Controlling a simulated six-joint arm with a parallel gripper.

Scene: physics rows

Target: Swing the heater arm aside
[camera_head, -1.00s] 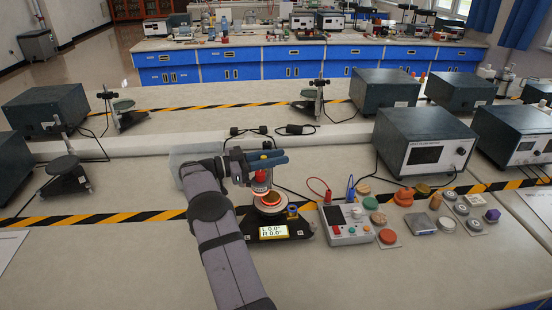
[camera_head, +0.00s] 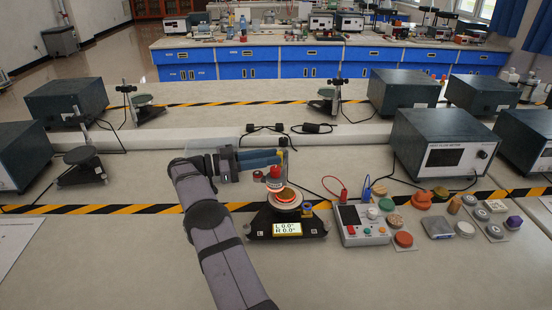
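The heater arm's head (camera_head: 274,182), a small white and red cylinder, hangs above a round stage with a glowing red-orange ring (camera_head: 287,198). The stage stands on a dark base with a lit display (camera_head: 287,229) reading L 0.0°, R 0.0°. My gripper (camera_head: 279,157), with blue fingers pointing right, is just above and behind the heater head. The fingers lie close together in this view. I cannot tell whether they touch the heater arm or hold any part of it. The heater arm's support is mostly hidden behind my gripper.
A control box (camera_head: 361,223) with red and blue leads stands right of the stage. Several small discs and samples, including an orange disc (camera_head: 403,239), lie further right. A heat flow meter (camera_head: 444,150) stands behind them. The bench front is clear.

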